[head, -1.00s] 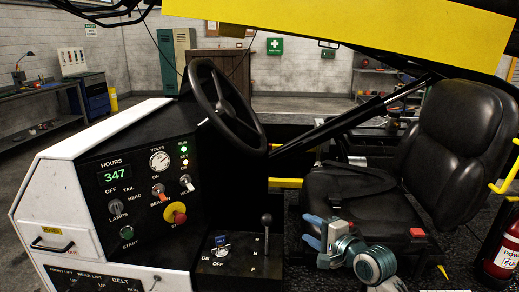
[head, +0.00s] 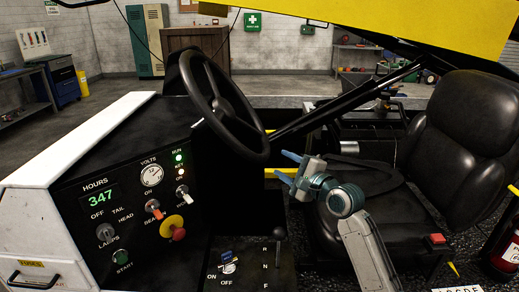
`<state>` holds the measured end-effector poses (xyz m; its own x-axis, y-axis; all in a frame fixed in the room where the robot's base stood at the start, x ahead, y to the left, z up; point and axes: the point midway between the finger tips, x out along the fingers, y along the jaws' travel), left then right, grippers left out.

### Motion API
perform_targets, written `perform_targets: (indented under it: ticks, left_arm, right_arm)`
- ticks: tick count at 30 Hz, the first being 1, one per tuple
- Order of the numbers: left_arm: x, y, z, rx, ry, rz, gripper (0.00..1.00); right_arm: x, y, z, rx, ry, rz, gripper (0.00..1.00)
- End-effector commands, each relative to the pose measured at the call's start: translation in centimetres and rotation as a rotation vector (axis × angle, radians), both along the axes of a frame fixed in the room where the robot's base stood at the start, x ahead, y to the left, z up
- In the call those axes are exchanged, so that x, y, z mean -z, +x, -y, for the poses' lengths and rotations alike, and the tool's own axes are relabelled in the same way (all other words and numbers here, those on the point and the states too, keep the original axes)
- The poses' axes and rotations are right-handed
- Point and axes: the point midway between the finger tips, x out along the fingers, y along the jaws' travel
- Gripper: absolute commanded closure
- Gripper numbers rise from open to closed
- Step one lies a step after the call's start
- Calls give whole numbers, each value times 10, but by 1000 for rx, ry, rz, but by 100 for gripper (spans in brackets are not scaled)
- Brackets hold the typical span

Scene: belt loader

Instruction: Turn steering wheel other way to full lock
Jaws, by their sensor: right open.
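The black steering wheel (head: 226,103) stands tilted on its column above the dash in the head view. My right gripper (head: 282,167) is open and empty, with its blue fingers pointing left toward the wheel. It is below and to the right of the wheel's lower rim, and in the picture a gap shows between them. My left gripper is not in view. The wheel's hub is partly hidden by its own rim and spokes.
The dash panel (head: 125,215) with switches and a red knob (head: 178,234) is at left. A gear lever (head: 279,233) stands below my right gripper. The black seat (head: 465,140) is at right. A diagonal black strut (head: 345,103) runs behind the gripper.

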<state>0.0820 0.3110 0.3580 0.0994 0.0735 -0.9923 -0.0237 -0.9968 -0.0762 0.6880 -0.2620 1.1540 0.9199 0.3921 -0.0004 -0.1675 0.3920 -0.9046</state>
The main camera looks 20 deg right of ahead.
Motion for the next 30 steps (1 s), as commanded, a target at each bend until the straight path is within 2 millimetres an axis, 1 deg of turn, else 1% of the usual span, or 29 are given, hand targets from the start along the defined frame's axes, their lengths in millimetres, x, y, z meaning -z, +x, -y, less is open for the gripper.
perform_targets:
  ticks: [2,9,12,15,19,27,29,30]
  left_arm:
    - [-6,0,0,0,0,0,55]
    - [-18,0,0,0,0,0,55]
    - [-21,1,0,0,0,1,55]
    - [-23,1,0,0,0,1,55]
    - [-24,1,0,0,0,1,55]
    - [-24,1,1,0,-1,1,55]
    - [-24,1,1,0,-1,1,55]
    - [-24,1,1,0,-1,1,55]
  right_arm:
    - [-4,13,-7,-2,5,0,55]
    - [-3,56,-25,-2,4,-2,55]
    - [-3,69,-31,-1,2,0,55]
    - [-2,79,-35,-1,1,-1,55]
    - [-1,85,-37,-1,-1,0,55]
    - [0,85,-38,-1,-2,0,55]
    - [0,86,-38,-1,-2,0,67]
    - [0,85,-38,-1,-2,0,75]
